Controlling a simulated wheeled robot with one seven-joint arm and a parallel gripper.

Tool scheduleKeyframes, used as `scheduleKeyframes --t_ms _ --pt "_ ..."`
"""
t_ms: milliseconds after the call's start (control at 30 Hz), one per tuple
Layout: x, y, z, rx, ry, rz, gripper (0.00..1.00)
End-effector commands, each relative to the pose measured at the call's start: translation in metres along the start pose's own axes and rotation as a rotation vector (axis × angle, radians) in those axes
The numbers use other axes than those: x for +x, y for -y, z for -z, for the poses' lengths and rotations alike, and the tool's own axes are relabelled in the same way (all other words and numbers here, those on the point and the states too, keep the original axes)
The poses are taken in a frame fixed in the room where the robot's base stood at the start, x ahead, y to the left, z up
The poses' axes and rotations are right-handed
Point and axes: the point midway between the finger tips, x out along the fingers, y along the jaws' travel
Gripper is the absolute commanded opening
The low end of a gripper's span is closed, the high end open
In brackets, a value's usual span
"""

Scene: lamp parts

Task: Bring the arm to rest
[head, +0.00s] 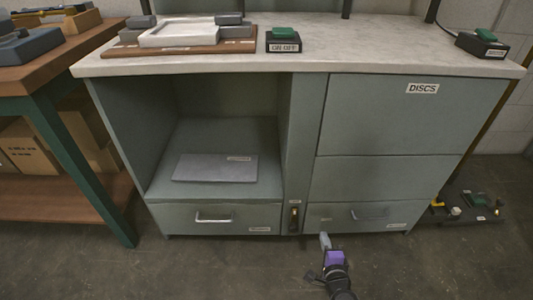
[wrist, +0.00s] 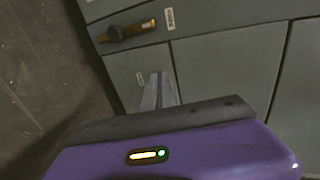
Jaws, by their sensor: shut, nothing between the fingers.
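My gripper (head: 324,241) is low in front of the grey cabinet (head: 301,130), near the bottom right drawer (head: 335,219) and just right of the narrow middle panel. Its body is purple and its grey fingers are together with nothing between them. In the wrist view the gripper (wrist: 160,78) points at the cabinet front, and the fingers overlap the grey panels in the picture. I cannot tell whether the fingertips touch the cabinet. My arm hangs below, near the floor.
A black and brass handle (wrist: 127,31) is on the middle panel. The cabinet's left bay is open and holds a flat grey plate (head: 215,168). A workbench (head: 75,75) stands at the left. Small parts lie on the floor tray (head: 468,208) at the right. The front floor is clear.

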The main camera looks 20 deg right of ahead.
Motion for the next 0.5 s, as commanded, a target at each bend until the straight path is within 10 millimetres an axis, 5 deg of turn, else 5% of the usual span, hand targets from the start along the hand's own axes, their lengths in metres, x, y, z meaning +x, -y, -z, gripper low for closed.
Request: scheduleKeyframes --t_ms 167,333,500 --pt "0.0 0.0 0.0 -0.027 -0.002 0.001 0.0" --pt "-0.002 0.041 0.003 -0.181 -0.018 0.079 0.0" --pt "-0.047 0.067 0.0 -0.423 -0.043 0.152 0.0"
